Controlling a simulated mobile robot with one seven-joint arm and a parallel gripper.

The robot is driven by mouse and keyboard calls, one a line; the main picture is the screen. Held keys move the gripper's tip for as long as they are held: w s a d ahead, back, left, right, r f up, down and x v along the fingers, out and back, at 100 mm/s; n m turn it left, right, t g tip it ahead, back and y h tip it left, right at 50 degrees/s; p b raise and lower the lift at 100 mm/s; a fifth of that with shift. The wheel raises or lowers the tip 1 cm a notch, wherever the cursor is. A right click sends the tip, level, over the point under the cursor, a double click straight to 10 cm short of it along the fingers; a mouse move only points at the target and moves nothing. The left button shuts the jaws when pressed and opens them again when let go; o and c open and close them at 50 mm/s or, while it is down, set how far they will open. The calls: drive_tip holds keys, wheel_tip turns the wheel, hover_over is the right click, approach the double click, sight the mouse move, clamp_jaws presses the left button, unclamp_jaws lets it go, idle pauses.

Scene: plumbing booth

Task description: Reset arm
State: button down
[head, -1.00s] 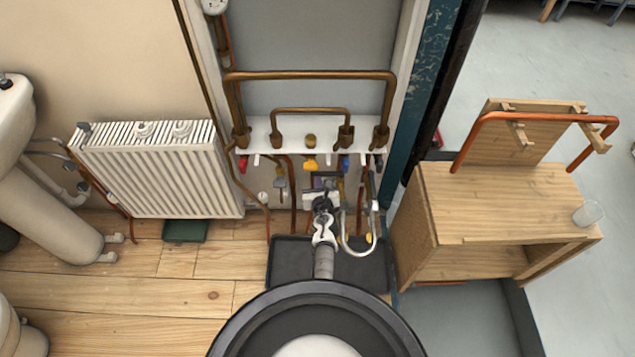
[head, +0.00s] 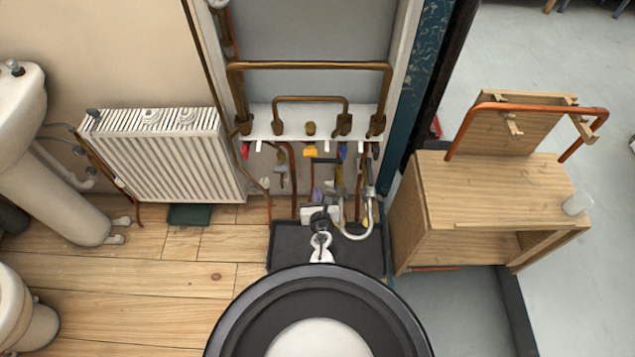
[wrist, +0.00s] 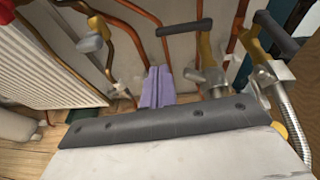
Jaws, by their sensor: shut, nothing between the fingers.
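My gripper (wrist: 158,88) shows in the wrist view as two purple fingers pressed together, with nothing between them. Its white hand and dark bolted bar fill the bottom of that view. In the head view, my gripper (head: 317,194) is small and partly hidden behind my wrist. It is in front of the pipework under the white shelf (head: 295,126), above or near the black tray (head: 288,246). I cannot tell its exact distance from the pipes.
Copper pipes, valves and a braided hose (wrist: 290,115) are close ahead and to the right. A white radiator (head: 165,160) stands left, with a green box (head: 188,215) below it. A wooden bench (head: 490,205) with a bent copper pipe (head: 540,107) stands right.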

drive_tip(key=shift+v, duration=0.95)
drive_tip(key=shift+a, duration=0.1)
